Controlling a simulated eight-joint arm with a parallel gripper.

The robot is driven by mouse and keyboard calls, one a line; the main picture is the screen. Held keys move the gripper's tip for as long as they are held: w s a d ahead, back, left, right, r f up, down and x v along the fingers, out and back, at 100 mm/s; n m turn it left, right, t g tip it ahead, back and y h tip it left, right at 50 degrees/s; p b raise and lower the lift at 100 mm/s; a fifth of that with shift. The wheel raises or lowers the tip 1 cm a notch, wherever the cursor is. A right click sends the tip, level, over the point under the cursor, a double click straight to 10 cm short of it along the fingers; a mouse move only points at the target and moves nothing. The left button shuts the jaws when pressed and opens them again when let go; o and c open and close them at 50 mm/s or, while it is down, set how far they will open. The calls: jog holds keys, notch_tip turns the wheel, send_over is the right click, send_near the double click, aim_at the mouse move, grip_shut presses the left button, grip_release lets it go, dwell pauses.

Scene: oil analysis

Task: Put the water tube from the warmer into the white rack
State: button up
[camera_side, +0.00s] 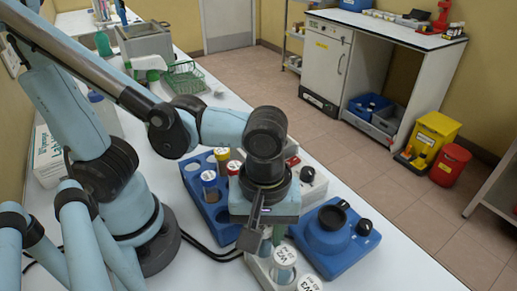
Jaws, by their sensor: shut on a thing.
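My gripper (264,241) points down over the white rack (258,271) at the front edge of the picture. It is shut on a tube that is mostly hidden by the fingers and wrist; I cannot read its label or tell whether its lower end is in a hole. A white-labelled tube (284,256) stands just right of the fingers, and another labelled tube (310,284) stands at the bottom edge. I cannot tell for sure which device is the warmer; a white box with a black knob (308,176) stands behind the gripper, partly hidden.
A blue rack (222,214) with capped tubes (210,185) stands left of the gripper. A blue device with a black round top (333,240) is close on the right. Black cables lie at left. A green wire basket (186,78) stands farther back.

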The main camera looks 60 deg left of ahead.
jog(key=o, duration=1.1)
jog(key=shift+r, duration=0.1)
notch_tip(320, 180, up, 12)
jog(key=shift+f, duration=0.2)
jog(key=shift+a+r, duration=0.1)
jog(key=w+a+f+m+t, duration=0.3)
jog(key=w+a+m, duration=0.2)
jog(key=a, duration=0.3)
jog(key=w+a+f+m+t, duration=0.3)
jog(key=w+a+m+t, duration=0.1)
jog(key=a, duration=0.4)
jog(key=shift+w+a+m, duration=0.25)
jog(key=shift+w+m, duration=0.5)
jog(key=shift+m, duration=0.35)
